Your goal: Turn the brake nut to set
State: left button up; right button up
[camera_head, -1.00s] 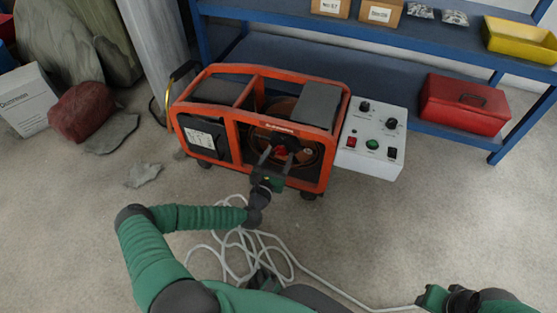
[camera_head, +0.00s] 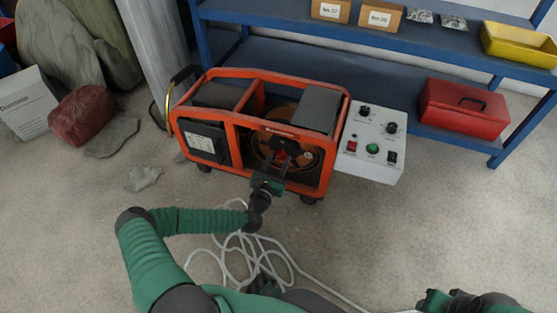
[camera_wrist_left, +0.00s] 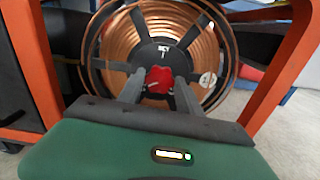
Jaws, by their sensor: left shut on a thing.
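The brake nut is a small red knob at the hub of a copper-coloured reel; it shows in the wrist view (camera_wrist_left: 160,79) and small in the head view (camera_head: 282,156). The reel (camera_wrist_left: 215,50) sits inside an orange-framed machine (camera_head: 232,125). My left gripper (camera_wrist_left: 160,88) reaches in from the front, with one finger on each side of the red nut, shut on it. The fingers partly hide the hub in the head view. My right gripper (camera_head: 432,300) is at the bottom right, far from the machine; its fingers are not clear.
A grey control box (camera_head: 370,140) with knobs and buttons adjoins the machine's right side. Behind is a blue shelf (camera_head: 300,50) with a red toolbox (camera_head: 463,105) and a yellow bin (camera_head: 520,42). A pale cable (camera_head: 240,262) lies coiled on the floor under my left arm.

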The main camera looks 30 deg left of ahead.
pick_arm(q)
jog(key=m+p, duration=0.4)
jog(key=m, duration=0.3)
jog(key=m+p, duration=0.5)
jog(key=m, duration=0.3)
jog(key=m+p, duration=0.4)
jog(key=m, duration=0.4)
jog(key=shift+d+f, duration=0.35)
jog(key=shift+f, duration=0.05)
jog(key=shift+m, duration=0.5)
jog(key=o, duration=1.3)
jog(key=shift+f, duration=0.1)
jog(key=shift+o, duration=0.3)
jog(key=shift+p, duration=0.3)
jog(key=shift+a, duration=0.1)
